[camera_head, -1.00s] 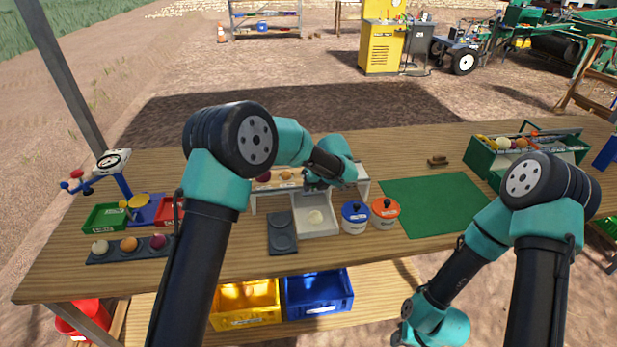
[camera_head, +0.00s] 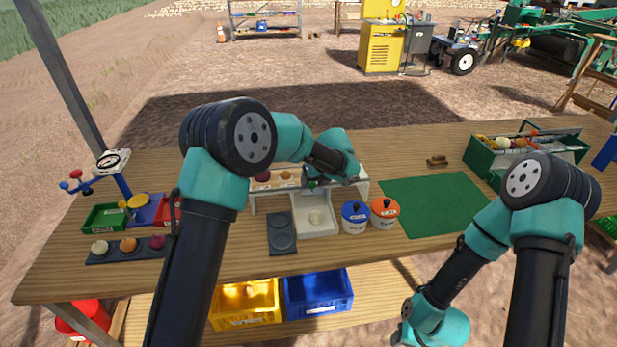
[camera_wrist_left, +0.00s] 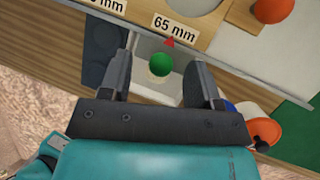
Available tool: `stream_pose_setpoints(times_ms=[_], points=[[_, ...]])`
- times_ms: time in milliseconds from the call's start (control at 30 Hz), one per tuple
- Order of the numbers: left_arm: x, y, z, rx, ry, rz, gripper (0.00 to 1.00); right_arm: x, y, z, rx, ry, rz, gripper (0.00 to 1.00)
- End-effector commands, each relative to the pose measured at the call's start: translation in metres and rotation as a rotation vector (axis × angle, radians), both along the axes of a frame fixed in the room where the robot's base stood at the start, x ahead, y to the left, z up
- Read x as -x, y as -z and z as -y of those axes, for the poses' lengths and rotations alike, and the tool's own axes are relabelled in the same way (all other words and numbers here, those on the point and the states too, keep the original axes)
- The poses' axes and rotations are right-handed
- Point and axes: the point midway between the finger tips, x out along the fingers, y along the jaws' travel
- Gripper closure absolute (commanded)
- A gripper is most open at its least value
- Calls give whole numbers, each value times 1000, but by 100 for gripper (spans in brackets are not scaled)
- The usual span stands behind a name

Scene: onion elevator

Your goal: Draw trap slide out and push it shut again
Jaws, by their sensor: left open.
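A green round knob (camera_wrist_left: 160,65), which looks like the trap slide's handle, sits between the fingers of my left gripper (camera_wrist_left: 168,88) in the wrist view. The fingers are apart, with a gap on both sides of the knob. In the head view my left gripper (camera_head: 314,184) is at the front of a pale raised stand (camera_head: 360,187), above a white tray (camera_head: 327,230). A "65 mm" label (camera_wrist_left: 175,25) with a red triangle is just beyond the knob. The slide itself cannot be made out. My right gripper is not in view.
A dark plate (camera_head: 282,245) lies left of the tray. Blue-lidded (camera_head: 355,212) and orange-lidded (camera_head: 384,210) pots stand close on its right. Onions rest on the stand. A green mat (camera_head: 437,206) gives clear room to the right.

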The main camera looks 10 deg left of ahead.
Motion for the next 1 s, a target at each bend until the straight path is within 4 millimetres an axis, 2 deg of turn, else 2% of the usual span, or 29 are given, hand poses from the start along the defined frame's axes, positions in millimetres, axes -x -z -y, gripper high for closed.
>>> stream_pose_setpoints(times_ms=[600, 1000], points=[[0, -39, -1, -1, -1, 1, 43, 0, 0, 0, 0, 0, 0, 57], [0, -43, -1, 0, -2, 0, 43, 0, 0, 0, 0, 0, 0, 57]])
